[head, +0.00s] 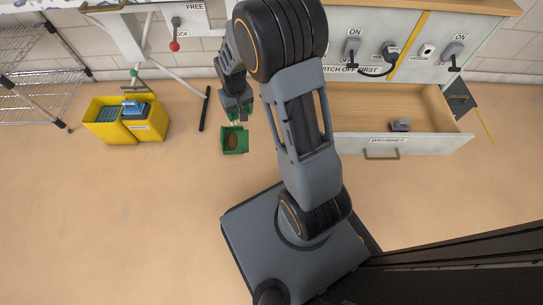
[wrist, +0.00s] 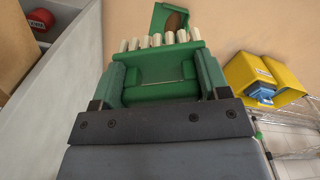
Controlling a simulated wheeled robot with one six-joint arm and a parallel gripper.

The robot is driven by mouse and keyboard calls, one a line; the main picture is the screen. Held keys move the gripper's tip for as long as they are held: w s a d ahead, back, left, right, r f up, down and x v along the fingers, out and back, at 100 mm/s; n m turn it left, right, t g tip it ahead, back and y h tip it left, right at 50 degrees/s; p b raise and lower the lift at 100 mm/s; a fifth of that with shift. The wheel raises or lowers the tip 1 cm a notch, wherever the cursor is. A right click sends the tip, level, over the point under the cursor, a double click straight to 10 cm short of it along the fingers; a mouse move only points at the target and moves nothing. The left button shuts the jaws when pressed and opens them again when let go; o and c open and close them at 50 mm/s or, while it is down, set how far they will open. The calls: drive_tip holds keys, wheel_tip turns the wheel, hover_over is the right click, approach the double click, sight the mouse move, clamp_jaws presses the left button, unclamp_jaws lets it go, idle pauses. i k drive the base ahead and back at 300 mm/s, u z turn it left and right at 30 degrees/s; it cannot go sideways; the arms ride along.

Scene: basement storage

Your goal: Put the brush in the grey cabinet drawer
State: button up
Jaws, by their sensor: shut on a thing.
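My gripper (head: 237,110) is shut on the green brush in the head view, where little of the brush shows. In the wrist view the green brush (wrist: 155,75), with a row of cream bristles along its far edge, sits between the two fingers of my gripper (wrist: 160,85). The grey cabinet drawer (head: 345,146) is pulled open at the right in the head view, with a wooden inside and a label on its front. Its grey wall (wrist: 60,70) shows at the left in the wrist view. The brush is outside the drawer, left of it in the head view.
A green dustpan (head: 235,140) with something brown in it lies on the floor near my gripper. A small dark object (head: 400,125) lies in the drawer. A yellow bucket (head: 125,127) and wire shelf (head: 40,75) stand at left. The tan floor between is mostly clear.

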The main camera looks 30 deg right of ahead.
sight(389, 117)
drive_tip(key=k, duration=1.2)
drive_tip(key=z, duration=2.8)
drive_tip(key=k, duration=0.6)
drive_tip(key=u, duration=2.8)
